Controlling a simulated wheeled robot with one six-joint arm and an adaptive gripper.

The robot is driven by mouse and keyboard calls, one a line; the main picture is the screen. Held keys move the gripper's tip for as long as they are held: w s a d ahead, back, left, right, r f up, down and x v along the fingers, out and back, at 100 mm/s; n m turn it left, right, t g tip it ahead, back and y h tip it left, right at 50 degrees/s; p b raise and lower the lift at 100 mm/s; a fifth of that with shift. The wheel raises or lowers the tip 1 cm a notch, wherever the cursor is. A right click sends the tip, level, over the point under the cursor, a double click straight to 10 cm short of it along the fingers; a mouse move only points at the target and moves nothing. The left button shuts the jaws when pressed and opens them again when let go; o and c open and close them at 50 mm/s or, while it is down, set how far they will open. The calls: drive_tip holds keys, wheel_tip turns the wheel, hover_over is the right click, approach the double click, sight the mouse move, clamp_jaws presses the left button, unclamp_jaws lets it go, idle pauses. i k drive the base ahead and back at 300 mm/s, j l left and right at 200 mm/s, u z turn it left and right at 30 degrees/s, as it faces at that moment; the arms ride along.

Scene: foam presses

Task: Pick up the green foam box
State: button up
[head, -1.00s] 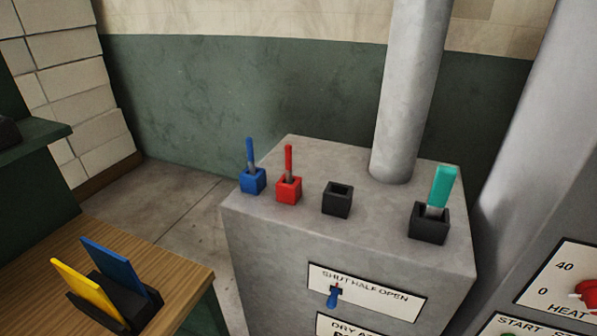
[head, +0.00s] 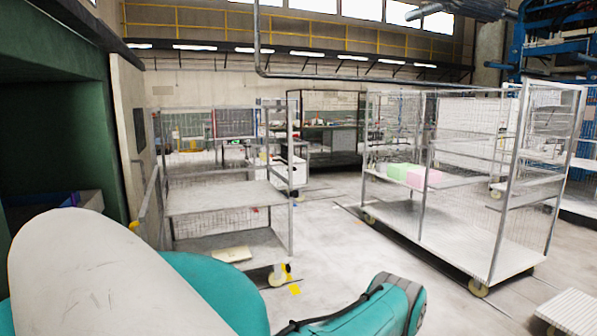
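The green foam box (head: 396,172) is pale green and sits on the middle shelf of the wire-sided cage trolley (head: 452,183) at the right of the head view. A pink foam box (head: 424,179) is right beside it, nearer to me, and covers part of it. The boxes are small in view, some metres away across the floor. My arm's white and teal links fill the lower left and bottom middle. My gripper is not in view, so its state does not show.
A second cage trolley (head: 225,200) stands at the left with empty-looking upper shelf and a flat pale piece (head: 231,253) low down. Open grey floor (head: 345,260) lies between the trolleys. A white slatted platform (head: 572,312) is at the lower right. A green cabinet is close at left.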

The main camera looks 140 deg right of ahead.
sight(397, 172)
drive_tip(key=z, duration=5.45)
drive_tip(key=i+u, duration=0.2)
drive_tip(key=u, duration=0.3)
drive_tip(key=i, duration=4)
drive_tip(key=i+z, duration=0.1)
drive_tip(key=i, duration=0.4)
drive_tip(key=i+j+z, duration=0.15)
drive_tip(key=i, duration=0.3)
drive_tip(key=i+j+z, duration=0.1)
drive_tip(key=i, duration=0.4)
